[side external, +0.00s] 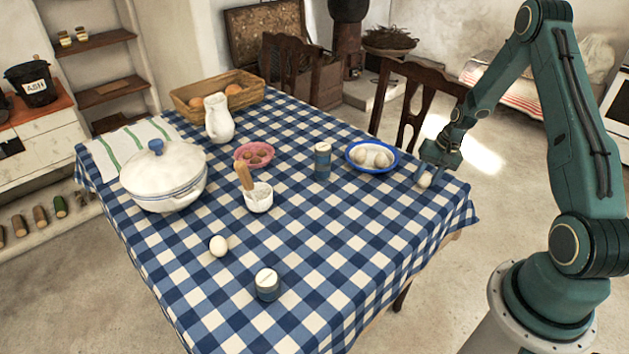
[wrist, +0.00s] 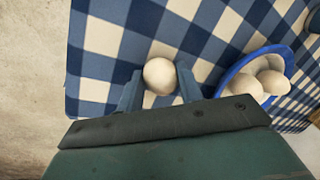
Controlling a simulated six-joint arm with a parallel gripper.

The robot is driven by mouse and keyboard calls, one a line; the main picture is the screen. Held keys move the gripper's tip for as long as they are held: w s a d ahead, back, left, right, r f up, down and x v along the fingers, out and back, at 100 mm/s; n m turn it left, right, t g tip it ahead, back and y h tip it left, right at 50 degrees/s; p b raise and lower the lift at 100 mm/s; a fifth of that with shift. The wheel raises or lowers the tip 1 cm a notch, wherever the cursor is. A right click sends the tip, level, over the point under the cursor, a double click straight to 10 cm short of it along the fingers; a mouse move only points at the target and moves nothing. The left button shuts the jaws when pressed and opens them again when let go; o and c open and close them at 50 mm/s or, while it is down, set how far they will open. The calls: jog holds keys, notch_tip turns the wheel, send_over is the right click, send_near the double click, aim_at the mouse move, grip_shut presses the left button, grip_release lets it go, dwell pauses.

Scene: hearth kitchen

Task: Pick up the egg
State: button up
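A white egg (side external: 218,246) lies on the checked cloth near the table's front left, far from my gripper. My gripper (side external: 432,170) points down at the table's right edge. A pale round ball (side external: 424,181) is at its fingertips, low over or on the cloth. In the wrist view the cream ball (wrist: 160,75) sits between the two fingers of my gripper (wrist: 160,88), close to both. I cannot tell whether the fingers press on it. It looks like the balls on the plate; whether it is an egg is unclear.
A blue-rimmed plate (side external: 348,150) with pale balls stands left of my gripper; it also shows in the wrist view (wrist: 231,67). A blue-and-white jar (side external: 322,160), pink dish (side external: 242,164), mortar (side external: 259,203), tureen (side external: 163,184) and lidded jar (side external: 267,285) stand on the table.

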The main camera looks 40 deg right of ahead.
jog(key=shift+r, duration=0.15)
notch_tip(320, 180, up, 20)
dwell(1.0)
dwell(0.5)
jog(key=m+h, duration=0.2)
jog(key=m, duration=0.6)
send_over(372, 154)
jog(key=s, duration=0.1)
jog(key=shift+s+a+r+t, duration=0.1)
jog(key=shift+s+r+t, duration=0.05)
jog(key=shift+r+t, duration=0.15)
jog(key=shift+f, duration=0.15)
notch_tip(372, 154, down, 20)
jog(key=shift+r, duration=0.1)
dwell(0.3)
